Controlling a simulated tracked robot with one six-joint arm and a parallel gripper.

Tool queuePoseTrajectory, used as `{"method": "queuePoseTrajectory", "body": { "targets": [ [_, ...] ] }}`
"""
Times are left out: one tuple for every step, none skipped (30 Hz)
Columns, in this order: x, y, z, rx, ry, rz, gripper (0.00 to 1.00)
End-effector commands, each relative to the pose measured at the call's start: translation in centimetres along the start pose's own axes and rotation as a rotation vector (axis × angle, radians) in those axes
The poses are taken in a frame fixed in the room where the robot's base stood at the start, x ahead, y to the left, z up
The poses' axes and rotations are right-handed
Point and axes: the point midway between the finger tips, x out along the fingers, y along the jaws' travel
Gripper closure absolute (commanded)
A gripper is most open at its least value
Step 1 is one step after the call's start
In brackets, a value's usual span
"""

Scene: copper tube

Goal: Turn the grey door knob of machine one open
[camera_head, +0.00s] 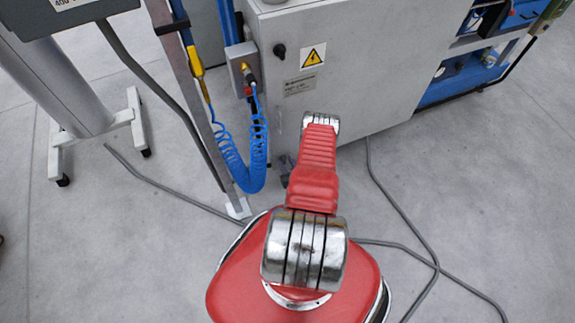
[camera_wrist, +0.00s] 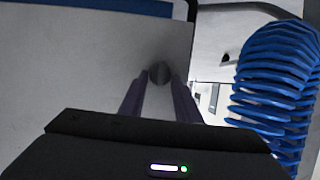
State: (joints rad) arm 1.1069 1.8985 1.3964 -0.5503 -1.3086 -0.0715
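In the head view, the pale grey machine cabinet (camera_head: 365,75) carries a black knob (camera_head: 279,51) beside a yellow warning sign.
A blue coiled hose (camera_head: 248,150) hangs left of the cabinet and stands close on the right in the wrist view (camera_wrist: 278,85). A metal post (camera_head: 190,95) stands beside it. Grey cables (camera_head: 405,215) cross the floor. Open floor lies at the right.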

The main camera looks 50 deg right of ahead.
Motion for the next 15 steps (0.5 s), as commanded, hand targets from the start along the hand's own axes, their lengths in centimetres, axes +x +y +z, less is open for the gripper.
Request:
{"method": "queuePoseTrajectory", "body": {
  "targets": [
    [-0.1, 0.0, 0.0, 0.001, -0.001, 0.000, 0.70],
    [-0.2, 0.0, 0.1, 0.001, -0.001, 0.000, 0.70],
    [-0.4, 0.0, 0.1, 0.001, -0.001, 0.000, 0.70],
    [-0.6, 0.0, 0.1, 0.001, -0.001, 0.000, 0.70],
    [-0.8, 0.0, 0.1, 0.001, -0.001, 0.000, 0.70],
    [-1.2, 0.0, 0.1, 0.002, -0.001, 0.000, 0.70],
    [-1.5, 0.0, 0.1, 0.003, -0.002, 0.001, 0.70],
    [-1.8, 0.1, 0.1, 0.003, -0.002, 0.001, 0.70],
    [-2.3, 0.1, 0.1, 0.003, -0.002, 0.002, 0.70],
    [-2.7, 0.1, 0.1, 0.003, -0.002, 0.002, 0.70],
    [-3.1, 0.1, 0.1, 0.003, -0.001, 0.002, 0.70],
    [-3.8, 0.1, 0.1, 0.004, -0.002, 0.002, 0.70],
    [-4.3, 0.1, 0.1, 0.003, -0.002, 0.003, 0.70],
    [-4.8, 0.1, 0.1, 0.003, -0.002, 0.003, 0.70],
    [-5.5, 0.1, 0.1, 0.004, -0.001, 0.003, 0.70]
  ]
}}
